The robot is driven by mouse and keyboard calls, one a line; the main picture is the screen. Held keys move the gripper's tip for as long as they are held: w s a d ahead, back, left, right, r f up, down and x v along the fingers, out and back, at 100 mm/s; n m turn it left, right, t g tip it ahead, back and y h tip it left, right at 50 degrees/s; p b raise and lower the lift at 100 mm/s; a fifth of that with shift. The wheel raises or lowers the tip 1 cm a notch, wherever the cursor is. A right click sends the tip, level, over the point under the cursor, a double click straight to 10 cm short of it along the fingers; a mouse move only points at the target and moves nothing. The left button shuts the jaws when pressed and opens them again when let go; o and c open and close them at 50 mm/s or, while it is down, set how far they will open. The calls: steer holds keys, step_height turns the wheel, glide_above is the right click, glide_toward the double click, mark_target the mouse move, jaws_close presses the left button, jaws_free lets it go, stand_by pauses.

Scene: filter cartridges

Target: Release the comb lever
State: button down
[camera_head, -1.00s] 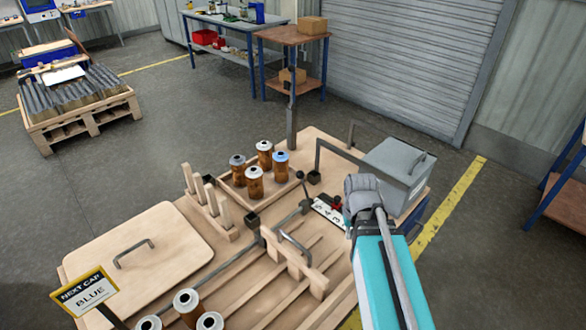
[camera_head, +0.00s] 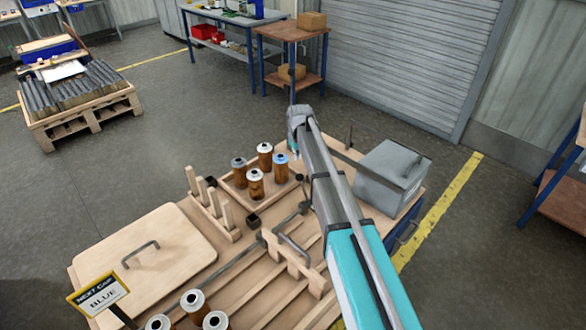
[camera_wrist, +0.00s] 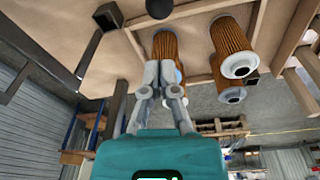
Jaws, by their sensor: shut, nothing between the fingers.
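The lever (camera_head: 303,193) is a thin dark rod with a dark knob, standing beside the cartridge tray in the head view. A dark ball (camera_wrist: 158,8), which looks like its knob, shows at the top edge of the wrist view. A long metal rod runs from the lever's foot past a slotted wooden crossbar (camera_head: 292,258). My gripper (camera_wrist: 160,66) is shut and empty, its fingertips in front of a brown pleated cartridge (camera_wrist: 165,46). In the head view my gripper is small and partly hidden by my wrist, above the tray's right side. Contact with the lever cannot be seen.
Several capped cartridges (camera_head: 256,184) stand in a wooden tray. Upright wooden pegs (camera_head: 213,203) stand left of it. A grey box (camera_head: 394,176) sits right of my arm. A wooden lid (camera_head: 153,252), more cartridges (camera_head: 193,300) and a "NEXT CAP BLUE" sign (camera_head: 97,293) are at lower left.

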steer(key=w+a, duration=0.2)
steer(key=shift+w+a+r, duration=0.1)
steer(key=shift+w+r, duration=0.2)
steer(key=shift+w, duration=0.05)
steer(key=shift+f, duration=0.1)
step_height(320, 180, down, 10)
steer(key=w+b, duration=0.1)
steer(key=b, duration=0.9)
steer(key=shift+s+d+r+p, duration=0.3)
steer(key=shift+s+d, duration=0.15)
steer(key=shift+s, duration=0.3)
steer(key=shift+s+d+r+p, duration=0.3)
steer(key=shift+s+d, duration=0.1)
steer(key=shift+s, duration=0.3)
steer(key=shift+s+d+r, duration=0.15)
steer(key=shift+s+d, duration=0.1)
